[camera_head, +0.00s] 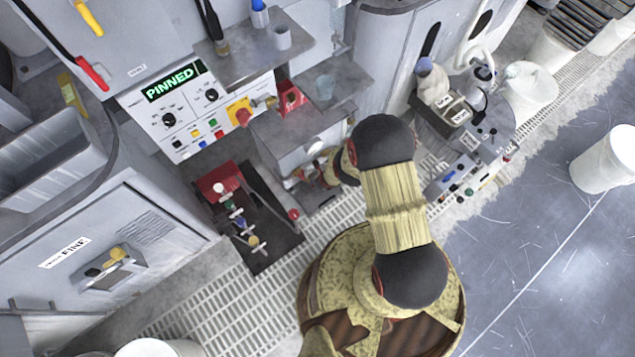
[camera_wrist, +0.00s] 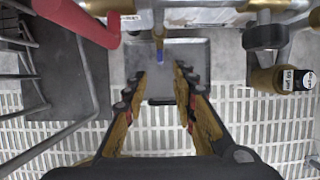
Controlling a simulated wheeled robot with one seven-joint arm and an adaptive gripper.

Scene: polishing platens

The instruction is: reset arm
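My arm (camera_head: 395,205) reaches from the lower right of the head view towards the machine panels at the centre. In the wrist view my gripper (camera_wrist: 158,78) has its two fingers spread apart, with nothing between them. Beyond the fingertips are a grey plate or tray and a small brass rod (camera_wrist: 159,38) with a blue tip. Whether the fingers touch anything cannot be told. In the head view my gripper is largely hidden behind my arm, near the low grey cabinet (camera_head: 300,135).
A red bent handle (camera_wrist: 85,20) and metal pipes are close to the fingers at upper left. A brass cylinder with a white label (camera_wrist: 290,80) is at right. A dark valve tray (camera_head: 262,190) lies left of my arm. White buckets (camera_head: 605,160) stand at right; open floor (camera_head: 550,250) is lower right.

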